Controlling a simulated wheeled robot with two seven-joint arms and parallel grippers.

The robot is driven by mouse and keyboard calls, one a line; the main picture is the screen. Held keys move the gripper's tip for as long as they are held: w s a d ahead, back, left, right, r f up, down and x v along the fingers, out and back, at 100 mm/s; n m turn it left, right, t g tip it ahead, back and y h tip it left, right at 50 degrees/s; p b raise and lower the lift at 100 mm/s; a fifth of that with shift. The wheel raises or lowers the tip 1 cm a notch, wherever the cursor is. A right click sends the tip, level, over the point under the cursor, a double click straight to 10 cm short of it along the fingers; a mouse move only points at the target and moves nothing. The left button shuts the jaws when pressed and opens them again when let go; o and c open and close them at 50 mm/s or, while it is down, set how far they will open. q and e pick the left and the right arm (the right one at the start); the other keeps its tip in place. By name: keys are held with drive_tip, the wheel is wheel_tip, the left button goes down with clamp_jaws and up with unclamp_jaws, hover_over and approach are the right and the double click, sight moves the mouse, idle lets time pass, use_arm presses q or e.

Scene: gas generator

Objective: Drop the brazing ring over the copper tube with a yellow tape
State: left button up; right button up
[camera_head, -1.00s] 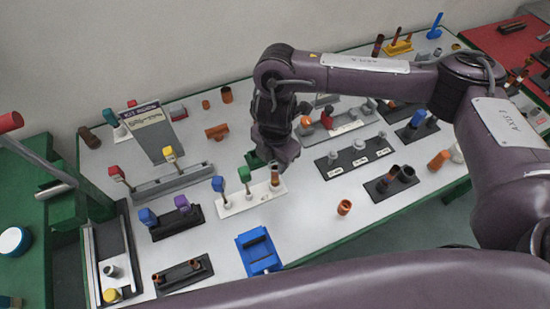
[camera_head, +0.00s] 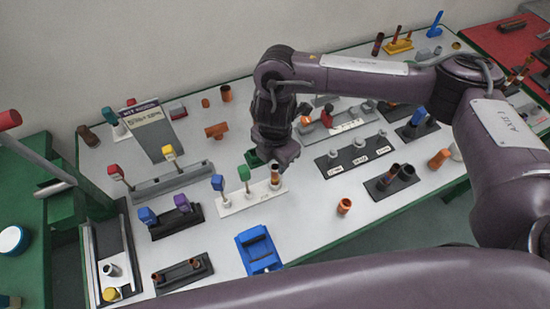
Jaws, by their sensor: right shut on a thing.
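The copper tube with yellow tape (camera_head: 275,177) stands upright at the right end of a white stand (camera_head: 238,201), beside a blue-topped and a green-topped post. My right gripper (camera_head: 276,163) points down, directly above the tube's top. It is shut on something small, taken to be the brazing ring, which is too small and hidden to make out. I cannot tell whether the ring touches or surrounds the tube. My left gripper is not in view.
A blue holder (camera_head: 259,250), a loose copper ring-like piece (camera_head: 344,206) and a black labelled rack (camera_head: 355,158) stand nearby. A grey rail (camera_head: 172,184) with red and yellow posts lies to the left. The white table is clear between the white stand and loose copper piece.

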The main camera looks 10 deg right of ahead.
drive_tip(key=shift+f+b, duration=0.35)
drive_tip(key=shift+f, duration=0.3)
drive_tip(key=o, duration=0.8)
wheel_tip(320, 180, up, 8)
drive_tip(key=shift+f, duration=0.1)
drive_tip(key=shift+s+f, duration=0.1)
idle(0.5)
